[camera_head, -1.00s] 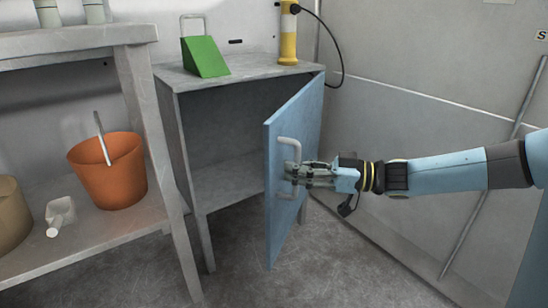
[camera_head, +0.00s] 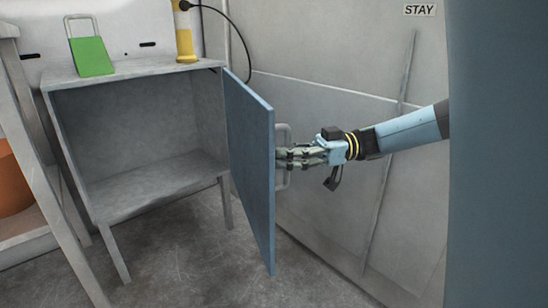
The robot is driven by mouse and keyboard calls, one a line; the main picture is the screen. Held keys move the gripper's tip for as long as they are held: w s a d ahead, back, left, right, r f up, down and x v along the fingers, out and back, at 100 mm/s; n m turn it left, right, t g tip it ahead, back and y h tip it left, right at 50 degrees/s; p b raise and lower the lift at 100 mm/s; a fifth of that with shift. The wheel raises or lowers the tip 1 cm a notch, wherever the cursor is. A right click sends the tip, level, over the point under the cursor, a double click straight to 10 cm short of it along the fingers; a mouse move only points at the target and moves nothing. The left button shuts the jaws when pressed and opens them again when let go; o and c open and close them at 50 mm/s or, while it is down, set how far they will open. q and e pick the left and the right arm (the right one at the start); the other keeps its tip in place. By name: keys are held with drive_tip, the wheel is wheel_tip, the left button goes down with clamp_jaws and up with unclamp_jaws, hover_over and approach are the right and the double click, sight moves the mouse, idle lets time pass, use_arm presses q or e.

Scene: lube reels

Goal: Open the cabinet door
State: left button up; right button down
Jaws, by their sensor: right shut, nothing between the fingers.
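The grey cabinet (camera_head: 107,187) stands left of centre. Its blue door (camera_head: 250,160) is swung far outward on its right side, showing the empty inside with one shelf floor. A pale handle (camera_head: 283,133) sits on the door's outer face, partly hidden by my right gripper. My right gripper (camera_head: 284,158) reaches in from the right, its fingertips at the handle beside the door edge. It is shut with nothing visible held; contact with the handle cannot be told. My left gripper is not in view.
A green wedge with a metal loop (camera_head: 93,57) and a yellow cylinder (camera_head: 184,35) with a black cable stand on the cabinet top. A grey table and an orange bucket (camera_head: 13,185) are at left. A wall with a leaning rod (camera_head: 391,150) is behind my right arm.

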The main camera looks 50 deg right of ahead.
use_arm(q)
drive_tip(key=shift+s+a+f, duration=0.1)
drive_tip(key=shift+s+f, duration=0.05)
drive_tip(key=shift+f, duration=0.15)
use_arm(e)
drive_tip(key=v, duration=0.3)
drive_tip(key=shift+w+d, duration=0.2)
drive_tip(key=shift+d, duration=0.05)
drive_tip(key=c, duration=1.3)
unclamp_jaws()
drive_tip(key=shift+a, duration=0.1)
drive_tip(key=shift+c, duration=0.2)
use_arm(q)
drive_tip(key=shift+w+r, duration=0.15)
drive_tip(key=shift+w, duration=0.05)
use_arm(e)
drive_tip(key=shift+s, duration=0.1)
